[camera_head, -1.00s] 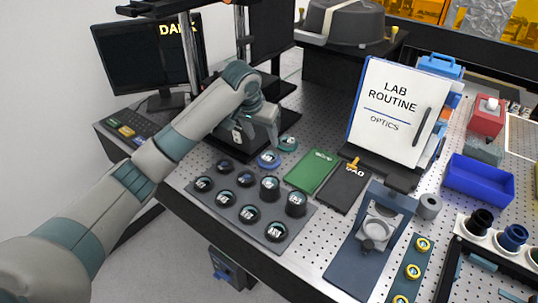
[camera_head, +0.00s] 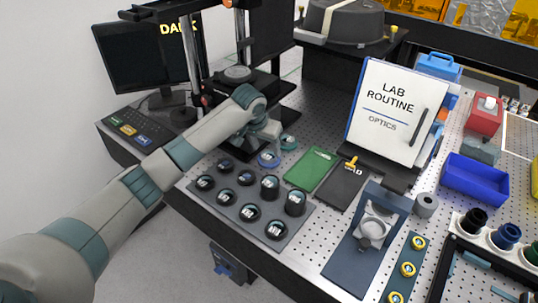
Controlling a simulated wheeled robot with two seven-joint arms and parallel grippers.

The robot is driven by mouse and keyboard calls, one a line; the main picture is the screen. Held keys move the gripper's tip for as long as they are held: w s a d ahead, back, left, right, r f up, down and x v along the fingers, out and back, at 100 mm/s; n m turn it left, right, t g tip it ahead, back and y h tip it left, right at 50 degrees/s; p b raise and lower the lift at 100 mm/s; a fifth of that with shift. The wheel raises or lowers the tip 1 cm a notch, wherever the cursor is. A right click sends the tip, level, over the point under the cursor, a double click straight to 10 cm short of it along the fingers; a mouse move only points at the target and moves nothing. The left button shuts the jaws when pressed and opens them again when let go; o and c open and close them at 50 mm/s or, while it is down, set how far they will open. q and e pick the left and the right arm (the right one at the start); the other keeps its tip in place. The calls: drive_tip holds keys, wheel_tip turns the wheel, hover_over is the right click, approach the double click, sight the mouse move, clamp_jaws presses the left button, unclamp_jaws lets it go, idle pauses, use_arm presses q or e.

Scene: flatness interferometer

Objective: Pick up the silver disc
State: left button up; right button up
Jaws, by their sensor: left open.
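A round silver disc (camera_head: 237,73) lies on the dark stage of the instrument at the back left. Another round silver-grey piece (camera_head: 371,232) sits in the dark blue stand at front right; I cannot tell which of the two the task means. My left gripper (camera_head: 268,141) is open and points down in front of the instrument, well apart from both pieces. My right gripper is out of view.
A grey mat (camera_head: 217,205) with several black-rimmed optics lies at the front. A green book (camera_head: 310,168) and a black one (camera_head: 340,187) lie mid-table. A LAB ROUTINE board (camera_head: 391,112) stands behind them. A monitor (camera_head: 150,55) stands at the left.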

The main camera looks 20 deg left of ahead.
sight(269, 155)
use_arm(q)
drive_tip(key=shift+p+x, duration=0.55)
drive_tip(key=shift+x, duration=1.25)
drive_tip(key=shift+s, duration=0.1)
drive_tip(key=shift+c, duration=0.3)
drive_tip(key=c, duration=0.8)
